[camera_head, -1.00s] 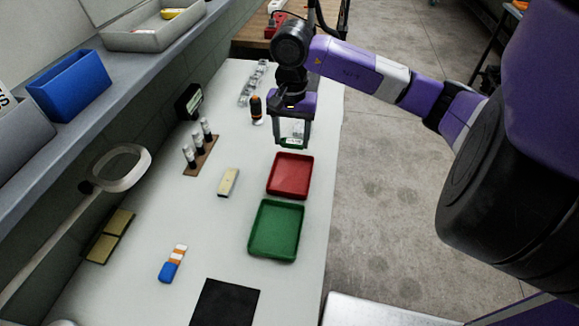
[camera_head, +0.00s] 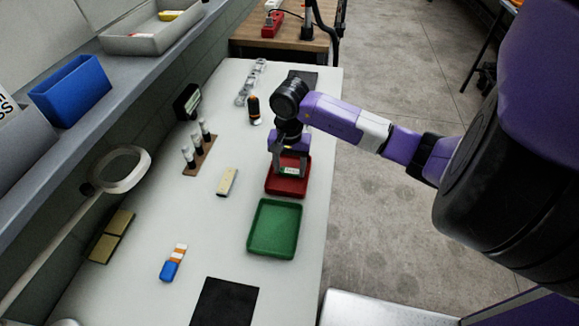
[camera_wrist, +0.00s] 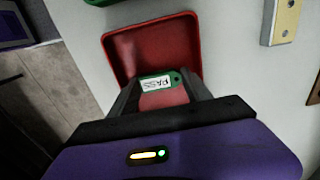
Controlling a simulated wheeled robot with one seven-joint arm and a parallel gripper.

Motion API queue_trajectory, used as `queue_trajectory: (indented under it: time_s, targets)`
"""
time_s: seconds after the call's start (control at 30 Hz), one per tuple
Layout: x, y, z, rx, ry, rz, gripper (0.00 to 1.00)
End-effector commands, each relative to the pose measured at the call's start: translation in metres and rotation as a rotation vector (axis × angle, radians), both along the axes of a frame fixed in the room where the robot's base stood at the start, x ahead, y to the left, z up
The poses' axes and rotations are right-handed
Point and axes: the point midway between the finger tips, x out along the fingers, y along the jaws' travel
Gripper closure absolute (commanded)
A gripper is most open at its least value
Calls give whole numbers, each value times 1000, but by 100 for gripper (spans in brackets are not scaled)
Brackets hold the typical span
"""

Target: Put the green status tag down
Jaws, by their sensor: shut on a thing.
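The green status tag (camera_wrist: 160,81) has a white label reading PASS. It is held between the fingertips of my gripper (camera_wrist: 160,88), which is shut on it. In the wrist view the tag shows against the inside of the red tray (camera_wrist: 151,41). In the head view my gripper (camera_head: 289,168) is over the red tray (camera_head: 286,187), and the tag's pale label (camera_head: 290,170) shows between the fingers. I cannot tell whether the tag touches the tray floor.
The green tray (camera_head: 275,229) lies just in front of the red one. A black mat (camera_head: 225,303) lies at the front. The right table edge is close.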

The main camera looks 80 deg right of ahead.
Motion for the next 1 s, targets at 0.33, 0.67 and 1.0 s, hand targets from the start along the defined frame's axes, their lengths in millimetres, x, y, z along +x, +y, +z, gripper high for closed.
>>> queue_trajectory:
  time_s: [0.33,0.67,1.0]
  targets:
    - [0,0,-3,0,0,1,34]
    - [0,0,1,1,0,0,34]
    - [0,-1,53,-6,2,4,34]
